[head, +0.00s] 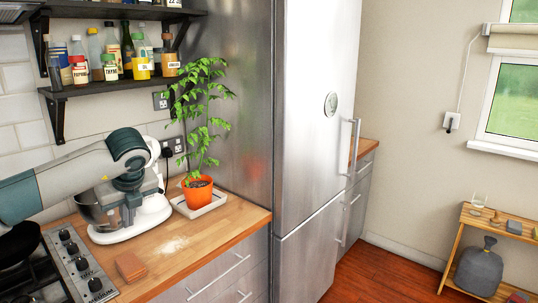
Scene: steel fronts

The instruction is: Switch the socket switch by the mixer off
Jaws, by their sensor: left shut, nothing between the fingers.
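The white stand mixer (156,212) stands on the wooden worktop, with its metal bowl (92,212) on the left. My left arm comes in from the left and covers much of the mixer. My left gripper (128,217) points down in front of the mixer and is shut and empty; I cannot tell whether it touches the mixer. A socket (178,144) with a black plug is on the wall just behind and right of the mixer. Its switch is too small to read. A second socket (160,101) is higher, under the shelf. My right gripper is not in view.
A potted plant (198,191) on a white tray (211,204) stands right of the mixer, its leaves close to the sockets. Shelves (125,87) with several bottles hang above. The hob (62,262) is at left, a brown block (130,267) in front. A steel fridge (315,120) stands right.

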